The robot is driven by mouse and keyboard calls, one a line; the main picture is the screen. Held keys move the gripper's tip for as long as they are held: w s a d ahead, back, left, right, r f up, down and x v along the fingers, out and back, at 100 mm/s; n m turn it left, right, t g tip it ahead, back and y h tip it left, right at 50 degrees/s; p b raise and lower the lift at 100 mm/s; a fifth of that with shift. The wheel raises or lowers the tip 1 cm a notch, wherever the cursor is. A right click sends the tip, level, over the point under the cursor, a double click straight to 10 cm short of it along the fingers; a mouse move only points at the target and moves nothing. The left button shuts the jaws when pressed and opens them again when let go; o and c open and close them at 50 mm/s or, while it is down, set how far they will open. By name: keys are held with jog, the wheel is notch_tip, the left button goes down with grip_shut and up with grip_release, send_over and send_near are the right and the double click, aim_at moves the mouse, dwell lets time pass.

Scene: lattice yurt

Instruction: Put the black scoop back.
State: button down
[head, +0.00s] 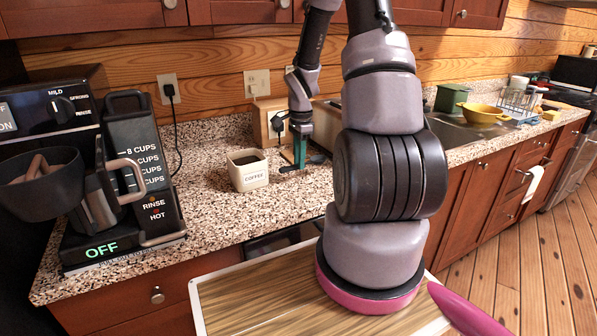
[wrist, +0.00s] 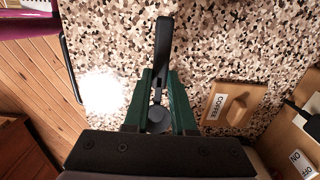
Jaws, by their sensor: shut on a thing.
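The black scoop (wrist: 163,48) is between the green fingers of my gripper (wrist: 163,78) in the wrist view. Its long handle sticks out past the fingertips, and its round end lies closer to the palm. In the head view my gripper (head: 299,152) points down close to the counter, right of the coffee canister. A dark part of the scoop (head: 289,169) shows at the fingertips; I cannot tell if it touches the counter.
A coffee maker (head: 125,190) stands left on the speckled counter (head: 205,205). Behind my gripper is a wooden box (head: 268,120) near the wall. A sink (head: 455,130) with a yellow colander (head: 484,113) lies to the right. Counter between coffee maker and canister is clear.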

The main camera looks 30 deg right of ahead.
jog(key=shift+f, duration=2.05)
jog(key=c, duration=0.7)
grip_release()
jog(key=shift+f, duration=0.1)
jog(key=shift+c, duration=0.2)
notch_tip(320, 180, up, 19)
jog(key=s+a+n+t, duration=0.1)
jog(key=s+a+n, duration=0.1)
jog(key=s+a+r+n+t, duration=0.2)
jog(key=s+a+r+n, duration=0.1)
jog(key=s+r, duration=0.3)
jog(key=s+a+r+n+t+y, duration=0.1)
jog(key=s+a+r+n+t, duration=0.1)
jog(key=s+a+r+n, duration=0.2)
jog(key=s+a+r+n+t, duration=0.2)
jog(key=s+a+r+n, duration=0.1)
jog(key=s+r, duration=0.4)
jog(key=shift+s+a+r+n+y, duration=0.25)
jog(key=shift+s+r+n+y, duration=0.15)
jog(key=shift+r+n, duration=0.45)
